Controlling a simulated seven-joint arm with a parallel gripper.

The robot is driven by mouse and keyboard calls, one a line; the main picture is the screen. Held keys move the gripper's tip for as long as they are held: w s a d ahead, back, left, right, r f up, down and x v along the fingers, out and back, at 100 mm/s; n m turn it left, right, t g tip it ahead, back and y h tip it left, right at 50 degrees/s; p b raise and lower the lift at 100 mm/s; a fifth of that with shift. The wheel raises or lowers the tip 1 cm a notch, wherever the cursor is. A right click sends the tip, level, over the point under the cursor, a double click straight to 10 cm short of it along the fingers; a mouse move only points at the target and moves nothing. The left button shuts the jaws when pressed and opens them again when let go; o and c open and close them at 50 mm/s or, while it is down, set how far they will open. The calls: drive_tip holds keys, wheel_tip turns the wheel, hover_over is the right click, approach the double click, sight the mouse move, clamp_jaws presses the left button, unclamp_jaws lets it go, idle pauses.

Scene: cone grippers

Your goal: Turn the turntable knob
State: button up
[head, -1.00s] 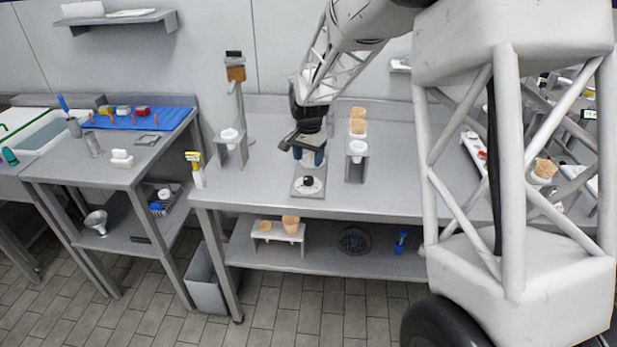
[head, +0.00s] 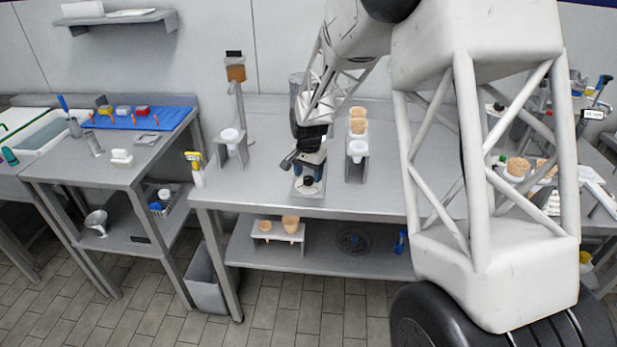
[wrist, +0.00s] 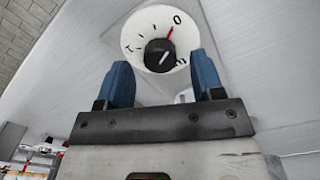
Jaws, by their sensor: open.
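The turntable knob (wrist: 160,55) is a black knob on a round white dial (wrist: 133,28) with black marks, a "0" and a red line. In the head view the knob (head: 308,182) sits on the front of a small grey base (head: 300,190) on the middle table. My gripper (wrist: 166,75) is open, with one blue finger on each side of the knob in the wrist view. The fingers look apart from the knob. In the head view my gripper (head: 310,172) is right above and behind the dial, hiding part of the base.
A stand with cones (head: 357,140) is just right of the base. A shelf below holds a cone rack (head: 278,232). The table front edge (head: 300,208) is close to the knob.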

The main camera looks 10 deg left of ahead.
drive_tip(key=shift+f, duration=0.85)
drive_tip(key=shift+c, duration=0.4)
drive_tip(key=c, duration=0.8)
drive_tip(key=shift+c, duration=0.2)
